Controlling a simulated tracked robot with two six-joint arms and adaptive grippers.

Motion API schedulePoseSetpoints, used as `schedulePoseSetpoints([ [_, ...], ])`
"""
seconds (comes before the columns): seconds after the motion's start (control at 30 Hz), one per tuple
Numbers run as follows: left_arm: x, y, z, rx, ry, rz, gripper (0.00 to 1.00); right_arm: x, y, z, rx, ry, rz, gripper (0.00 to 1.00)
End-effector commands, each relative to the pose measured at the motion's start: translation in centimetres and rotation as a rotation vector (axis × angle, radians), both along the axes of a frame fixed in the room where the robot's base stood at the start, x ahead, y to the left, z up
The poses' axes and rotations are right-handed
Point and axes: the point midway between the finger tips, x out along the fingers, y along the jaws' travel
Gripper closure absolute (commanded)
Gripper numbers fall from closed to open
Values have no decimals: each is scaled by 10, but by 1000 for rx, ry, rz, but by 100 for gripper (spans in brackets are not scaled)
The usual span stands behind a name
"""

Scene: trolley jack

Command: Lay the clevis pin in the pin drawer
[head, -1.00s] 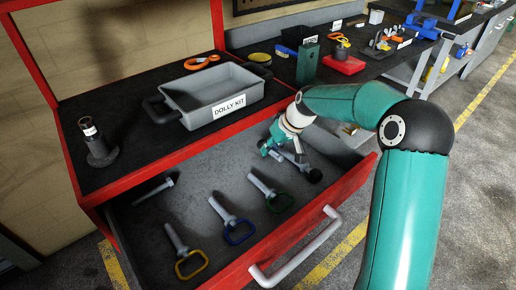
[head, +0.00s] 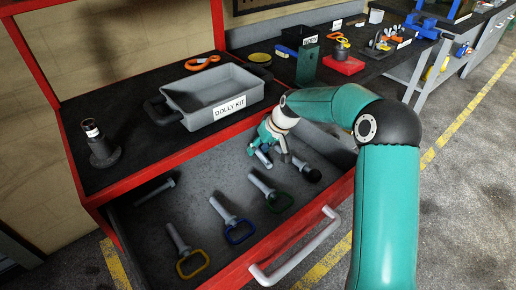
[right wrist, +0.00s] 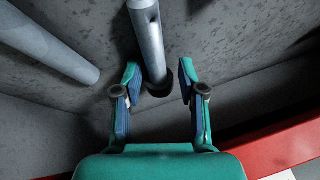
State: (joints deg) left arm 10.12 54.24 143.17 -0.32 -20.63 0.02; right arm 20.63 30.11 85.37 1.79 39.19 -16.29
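The drawer (head: 200,205) stands open with several grey pins on its floor. One pin (head: 302,166) with a black knob lies at the right end. A plain headed pin (head: 155,191) lies at the left end. No label shows which one is the clevis pin. My right gripper (head: 272,158) is inside the drawer, just left of the black-knobbed pin. In the right wrist view my right gripper (right wrist: 156,85) is open. A grey pin (right wrist: 148,35) with a dark end lies in line with the gap, touching neither finger. My left gripper is out of view.
Between lie pins with yellow (head: 192,264), blue (head: 239,231) and green (head: 279,202) loop handles. The grey DOLLY KIT tray (head: 215,95) and a dark cylinder (head: 101,148) stand on the top above. The drawer's handle (head: 297,248) sticks out in front.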

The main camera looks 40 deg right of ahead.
Motion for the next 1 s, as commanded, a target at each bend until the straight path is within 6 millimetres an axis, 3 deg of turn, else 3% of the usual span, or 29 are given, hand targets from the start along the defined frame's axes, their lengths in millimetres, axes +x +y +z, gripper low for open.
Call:
schedulePoseSetpoints([
  [0.27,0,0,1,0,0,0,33,0,0,1,0,0,0,56],
  [0.47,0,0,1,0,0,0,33,-4,-3,12,0,-2,-1,56],
  [1.0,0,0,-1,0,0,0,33,-43,-20,98,-1,-3,-1,56],
])
